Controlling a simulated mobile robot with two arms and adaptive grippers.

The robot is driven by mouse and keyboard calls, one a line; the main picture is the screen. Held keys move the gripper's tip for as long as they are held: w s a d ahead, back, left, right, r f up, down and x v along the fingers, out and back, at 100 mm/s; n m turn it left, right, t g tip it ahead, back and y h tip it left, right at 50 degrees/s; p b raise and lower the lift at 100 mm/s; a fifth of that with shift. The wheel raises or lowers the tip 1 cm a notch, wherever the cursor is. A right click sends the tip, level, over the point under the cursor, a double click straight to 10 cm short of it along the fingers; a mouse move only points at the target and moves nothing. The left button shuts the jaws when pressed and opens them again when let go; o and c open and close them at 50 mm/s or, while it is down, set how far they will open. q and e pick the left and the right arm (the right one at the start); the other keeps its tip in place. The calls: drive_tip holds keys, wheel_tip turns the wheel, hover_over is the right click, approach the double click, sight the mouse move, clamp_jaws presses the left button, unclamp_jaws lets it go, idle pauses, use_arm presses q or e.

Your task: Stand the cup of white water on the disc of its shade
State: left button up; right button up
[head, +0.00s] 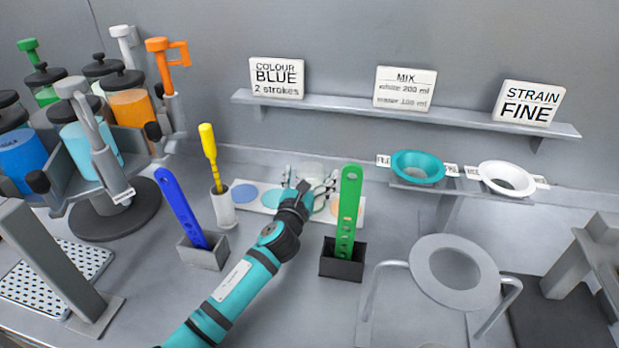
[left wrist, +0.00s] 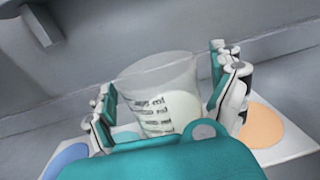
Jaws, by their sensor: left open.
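The clear cup (head: 312,170) with whitish liquid stands upright at the white strip of coloured discs (head: 232,208). In the left wrist view the cup (left wrist: 158,90) shows dark graduation marks, and its base is partly hidden by my gripper. My left gripper (head: 311,188) is open, its fingers on either side of the cup; I cannot tell whether they touch it. A blue disc (head: 245,193), a teal disc (head: 271,197) and a peach disc (head: 347,207) show on the strip; others are partly hidden. I cannot tell which disc, if any, is under the cup. My right gripper is out of view.
A green slotted paddle in a black holder (head: 342,267) stands close right of my arm. A blue paddle (head: 181,208) and a yellow tool (head: 209,155) stand left. Teal (head: 418,167) and white (head: 507,178) strainers sit at right. Signs stand on the shelf (head: 450,116).

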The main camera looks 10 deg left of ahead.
use_arm(q)
drive_tip(key=shift+r, duration=0.25)
drive_tip(key=s+p, duration=0.3)
drive_tip(key=s, duration=0.9)
drive_tip(key=shift+a+p, duration=0.4)
drive_tip(key=shift+a, duration=0.05)
drive_tip(key=shift+f, duration=0.1)
